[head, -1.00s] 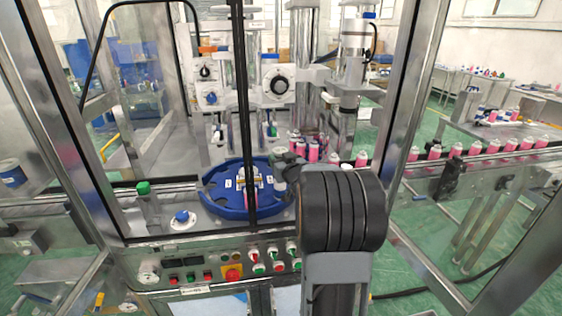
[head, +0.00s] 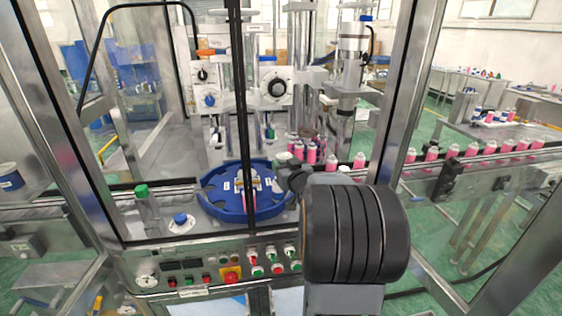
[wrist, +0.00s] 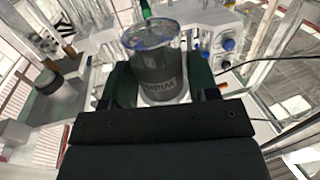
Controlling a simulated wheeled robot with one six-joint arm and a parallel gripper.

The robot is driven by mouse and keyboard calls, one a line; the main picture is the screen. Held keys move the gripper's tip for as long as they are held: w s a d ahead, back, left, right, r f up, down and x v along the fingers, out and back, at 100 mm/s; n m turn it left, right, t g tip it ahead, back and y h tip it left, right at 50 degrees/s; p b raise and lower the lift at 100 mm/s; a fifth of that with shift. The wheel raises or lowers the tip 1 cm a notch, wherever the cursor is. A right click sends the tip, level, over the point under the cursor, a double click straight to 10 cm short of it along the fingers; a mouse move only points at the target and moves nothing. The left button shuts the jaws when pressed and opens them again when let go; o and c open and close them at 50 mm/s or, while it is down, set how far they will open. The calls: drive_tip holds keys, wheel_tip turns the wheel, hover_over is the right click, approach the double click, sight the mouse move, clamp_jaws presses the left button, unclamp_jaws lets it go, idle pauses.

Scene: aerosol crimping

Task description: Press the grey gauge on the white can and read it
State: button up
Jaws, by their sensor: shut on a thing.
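My gripper (wrist: 159,78) is shut on a grey cylinder with dark printed lettering, which looks like the grey gauge (wrist: 158,84). Its rounded end has a clear, bluish look in the wrist view. One dark green finger stands on each side of it. In the head view my gripper (head: 287,173) is at the right rim of the blue round turntable, largely hidden behind my own black arm joint. A pale top, perhaps the gauge's, shows just beyond it. I cannot make out the white can for certain.
The blue turntable (head: 216,206) sits inside a metal-framed machine, with a thin black upright in front. Pink cans (head: 359,160) line the conveyor to the right. A green-capped bottle (head: 141,192) and a blue-capped item (head: 181,220) stand left. A button panel (head: 231,276) is in front.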

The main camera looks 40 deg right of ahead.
drive_tip(key=p+v, duration=0.2)
drive_tip(key=v, duration=1)
drive_tip(key=shift+s+f, duration=0.15)
idle(0.4)
